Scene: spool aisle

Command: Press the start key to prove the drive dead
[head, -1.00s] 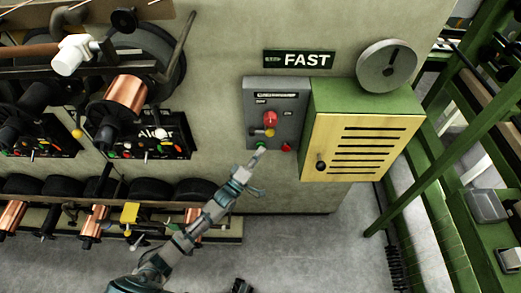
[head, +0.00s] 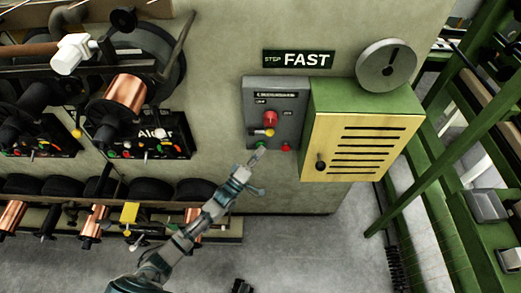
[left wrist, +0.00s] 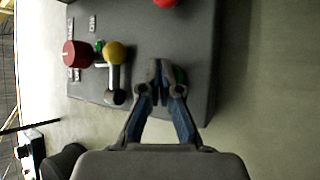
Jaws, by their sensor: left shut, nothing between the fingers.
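A grey control box (head: 255,105) is on the wall under the FAST sign, with a red knob (head: 270,118) and a yellow-tipped lever (head: 268,132). Both also show in the left wrist view, the red knob (left wrist: 76,53) and the yellow ball (left wrist: 114,52). My left gripper (head: 258,153) is shut and empty at the box's lower part. In the left wrist view its closed fingertips (left wrist: 160,68) are over the box face, beside a green key (left wrist: 181,75) that they partly hide. I cannot tell whether they touch it. A dark piece at the head view's bottom edge may be my right gripper.
A red button (head: 287,148) is close right of the fingertips. A yellow-doored green cabinet (head: 350,145) juts out right of the box. Machine panels and copper spools (head: 126,92) fill the left. Green framework stands at the right.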

